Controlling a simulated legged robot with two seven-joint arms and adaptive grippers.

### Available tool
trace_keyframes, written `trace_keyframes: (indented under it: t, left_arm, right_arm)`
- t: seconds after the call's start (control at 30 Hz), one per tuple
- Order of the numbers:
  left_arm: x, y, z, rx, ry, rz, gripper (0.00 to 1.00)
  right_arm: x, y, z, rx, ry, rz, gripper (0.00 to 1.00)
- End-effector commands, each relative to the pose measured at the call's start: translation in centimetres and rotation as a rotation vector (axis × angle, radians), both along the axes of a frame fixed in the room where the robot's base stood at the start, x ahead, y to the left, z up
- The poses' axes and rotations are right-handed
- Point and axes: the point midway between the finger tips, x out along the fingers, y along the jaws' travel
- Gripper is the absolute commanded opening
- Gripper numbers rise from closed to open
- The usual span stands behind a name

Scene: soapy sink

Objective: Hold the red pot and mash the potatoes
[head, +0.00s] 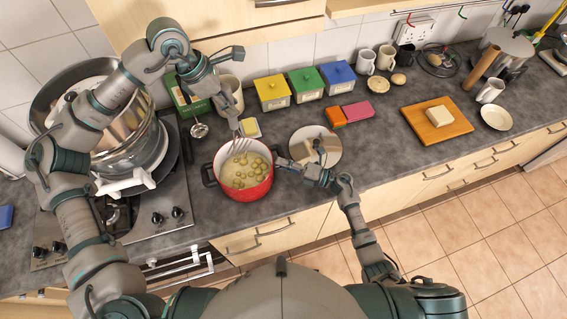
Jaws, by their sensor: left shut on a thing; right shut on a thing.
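The red pot (256,189) stands on the grey counter to the right of the stove, with several small potatoes (247,172) in its pale interior. My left gripper (229,108) is above and behind the pot, shut on a metal masher (240,143). The masher's pronged end points down at the back of the pot's opening; I cannot tell whether it touches the potatoes. My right gripper (287,163) is at the pot's right side, shut on its right handle, which is mostly hidden by the fingers. The left handle (208,175) is free.
A round plate (325,136) lies right of the pot, partly behind my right gripper. Large steel pots (130,140) crowd the stove at left. A cutting board (437,122) lies further right.

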Motion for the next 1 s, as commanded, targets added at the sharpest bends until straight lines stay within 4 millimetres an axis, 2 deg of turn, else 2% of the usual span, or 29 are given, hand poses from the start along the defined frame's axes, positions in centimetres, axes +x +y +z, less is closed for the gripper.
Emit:
trace_keyframes:
  t: [0.47,0.7,1.0]
  left_arm:
    - [0.0,0.0,-0.2,0.000,0.001,0.000,0.00]
    - [0.0,0.1,-3.4,-0.007,0.003,-0.004,0.00]
    - [0.0,0.3,-5.2,-0.007,-0.003,0.001,0.00]
  right_arm:
    - [-0.2,0.1,-0.5,-0.008,0.004,0.003,0.05]
    - [-0.2,0.1,-0.5,-0.008,0.006,0.003,0.05]
    - [-0.2,0.1,-0.6,-0.009,0.006,0.004,0.05]
